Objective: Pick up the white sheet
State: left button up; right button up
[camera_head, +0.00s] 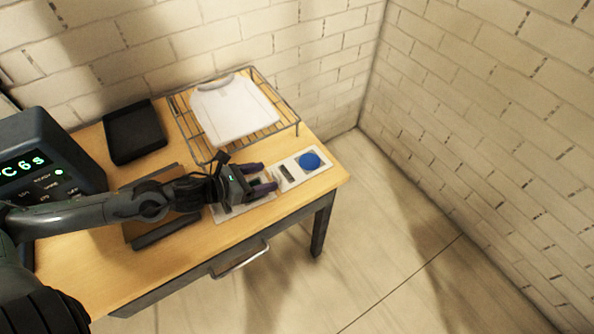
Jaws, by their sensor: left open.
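A white sheet with a dark slot and a blue disc (309,160) lies flat at the right end of the wooden table. Another flat, pale piece (228,215) shows under my left gripper; the gripper and arm hide part of it, so I cannot tell whether the two are one sheet. My left gripper (270,177) is open, its two dark fingers pointing right, at the left end of the sheet with the blue disc. I see nothing held between the fingers. I cannot tell whether they touch the sheet. My right gripper is not in view.
A white folded shirt (234,108) lies on a wire rack (288,113) at the back. A black tray (134,132) is left of it. A dark frame (160,233) lies under my left arm. A device with a lit display (40,160) stands at the left. Brick walls enclose the back and right.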

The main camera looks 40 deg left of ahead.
aim_at(293, 171)
pick_arm(q)
jog(key=shift+b+x, duration=0.8)
jog(key=shift+x, duration=0.6)
jog(key=shift+d, duration=0.1)
jog(key=c, duration=1.1)
